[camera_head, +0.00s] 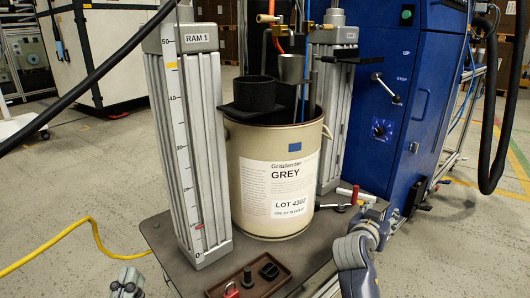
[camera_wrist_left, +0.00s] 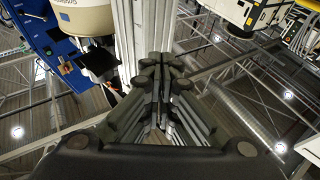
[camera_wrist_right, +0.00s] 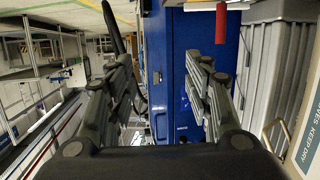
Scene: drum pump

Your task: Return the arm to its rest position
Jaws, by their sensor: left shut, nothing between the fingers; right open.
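My left gripper (camera_head: 127,282) is low at the front left in the head view, apart from the platform. In the left wrist view its fingers (camera_wrist_left: 162,75) are together with nothing between them. My right gripper (camera_head: 375,222) is at the platform's right side, in front of the blue cabinet and near a red-handled clamp (camera_head: 355,194). In the right wrist view its fingers (camera_wrist_right: 158,75) are spread and empty, with the blue cabinet (camera_wrist_right: 178,90) behind them. The clamp's red handle (camera_wrist_right: 221,24) shows above the right finger there.
A beige drum (camera_head: 278,180) labelled GREY stands on the platform (camera_head: 165,240) between two grey ram columns (camera_head: 186,140). A brown tray (camera_head: 262,284) with small parts lies at the platform's front. A yellow hose (camera_head: 60,235) crosses the floor at left. A black hose (camera_head: 489,130) hangs at right.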

